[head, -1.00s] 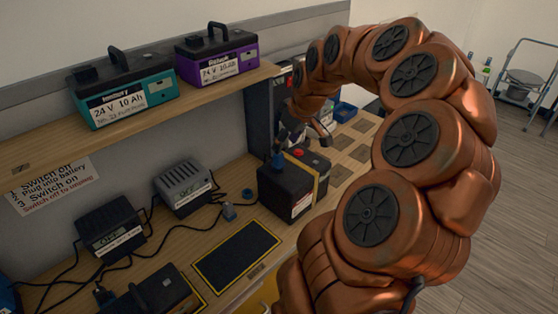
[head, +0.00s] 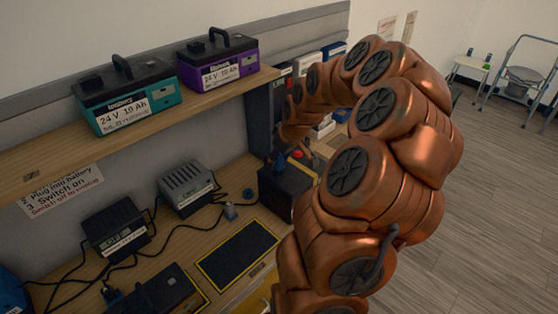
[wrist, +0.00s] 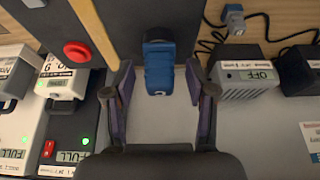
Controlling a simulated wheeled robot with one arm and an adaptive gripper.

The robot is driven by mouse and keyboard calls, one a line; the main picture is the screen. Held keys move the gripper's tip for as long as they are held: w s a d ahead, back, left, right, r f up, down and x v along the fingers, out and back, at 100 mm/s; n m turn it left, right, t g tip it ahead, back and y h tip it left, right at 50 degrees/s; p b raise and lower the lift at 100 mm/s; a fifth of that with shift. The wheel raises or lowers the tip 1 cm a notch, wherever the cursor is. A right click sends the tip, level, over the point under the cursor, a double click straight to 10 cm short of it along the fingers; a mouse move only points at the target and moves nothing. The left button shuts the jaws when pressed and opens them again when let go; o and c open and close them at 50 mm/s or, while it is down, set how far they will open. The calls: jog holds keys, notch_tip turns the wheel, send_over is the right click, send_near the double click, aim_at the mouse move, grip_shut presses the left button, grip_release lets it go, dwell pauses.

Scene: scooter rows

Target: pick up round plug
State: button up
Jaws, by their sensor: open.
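A blue plug with a rounded body (wrist: 159,70) stands on top of the dark battery (wrist: 128,22) in the wrist view. I take it for the round plug, but its shape is not fully clear. My gripper (wrist: 160,84) is open, with one finger on each side of the blue plug and a gap on both sides. In the head view the dark battery (head: 284,190) stands on the bench, partly behind my arm. My gripper's tip is small and dark there. A second, grey plug (head: 230,212) lies on the bench and also shows in the wrist view (wrist: 235,18).
A red button (wrist: 77,52) is on the battery beside the plug. Chargers (head: 186,186) with loose cables stand at the left. A black mat with yellow edges (head: 240,254) lies in front. The shelf above holds a teal battery (head: 126,95) and a purple one (head: 217,62).

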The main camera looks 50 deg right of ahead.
grip_shut()
dwell(0.4)
